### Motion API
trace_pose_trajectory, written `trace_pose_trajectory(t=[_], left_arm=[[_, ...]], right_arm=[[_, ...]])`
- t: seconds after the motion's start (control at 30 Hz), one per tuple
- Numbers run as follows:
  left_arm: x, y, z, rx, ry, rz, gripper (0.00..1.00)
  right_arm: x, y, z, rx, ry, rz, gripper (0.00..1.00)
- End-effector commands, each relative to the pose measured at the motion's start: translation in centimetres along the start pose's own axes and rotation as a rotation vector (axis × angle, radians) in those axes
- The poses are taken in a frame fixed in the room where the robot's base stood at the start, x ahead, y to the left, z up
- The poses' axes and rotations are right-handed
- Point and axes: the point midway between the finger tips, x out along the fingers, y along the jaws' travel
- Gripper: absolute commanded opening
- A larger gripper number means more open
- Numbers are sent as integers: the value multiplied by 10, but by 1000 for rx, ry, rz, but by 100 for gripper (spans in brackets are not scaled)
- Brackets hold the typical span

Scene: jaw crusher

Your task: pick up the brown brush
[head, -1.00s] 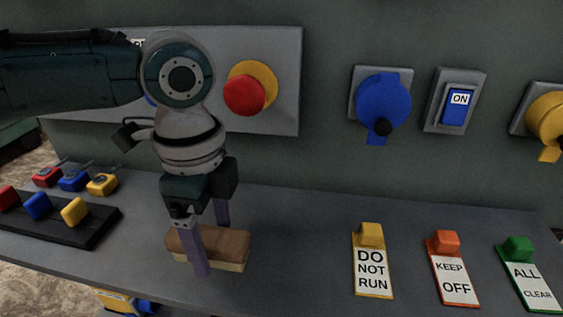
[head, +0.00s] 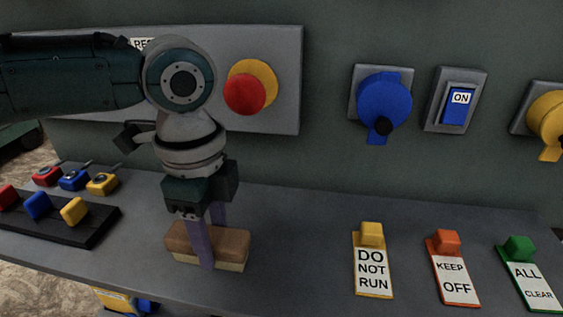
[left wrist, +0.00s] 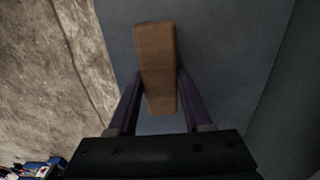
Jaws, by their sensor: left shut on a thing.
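The brown brush (head: 232,243) is a block with a brown top and a pale lower layer, lying on the grey ledge of the machine. It also shows in the left wrist view (left wrist: 157,60), long and narrow between two purple fingers. My left gripper (head: 209,250) points down over the brush and is shut on it, with one finger on its near side and one on its far side. The left gripper also shows in the left wrist view (left wrist: 158,100). The brush appears to rest on the ledge. My right gripper is not in view.
A black rack (head: 75,228) with coloured pieces stands left of the brush. Tags reading DO NOT RUN (head: 372,270), KEEP OFF (head: 455,278) and ALL CLEAR (head: 530,283) lie to the right. A red button (head: 244,94) and a blue knob (head: 380,100) are on the wall behind.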

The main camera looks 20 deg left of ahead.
Motion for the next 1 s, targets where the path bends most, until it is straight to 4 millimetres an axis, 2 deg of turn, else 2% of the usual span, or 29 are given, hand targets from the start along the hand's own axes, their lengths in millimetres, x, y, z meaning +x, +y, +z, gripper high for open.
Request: trace_pose_trajectory(t=[0.37,0.57,0.73,1.0], left_arm=[[-1,0,0,0,0,-1,0],[-15,-1,0,0,2,-3,0],[-50,-1,-1,1,3,-4,0],[-134,-2,0,1,2,-6,0]], right_arm=[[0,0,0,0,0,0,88],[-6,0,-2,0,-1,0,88],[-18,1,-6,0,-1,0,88],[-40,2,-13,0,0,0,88]])
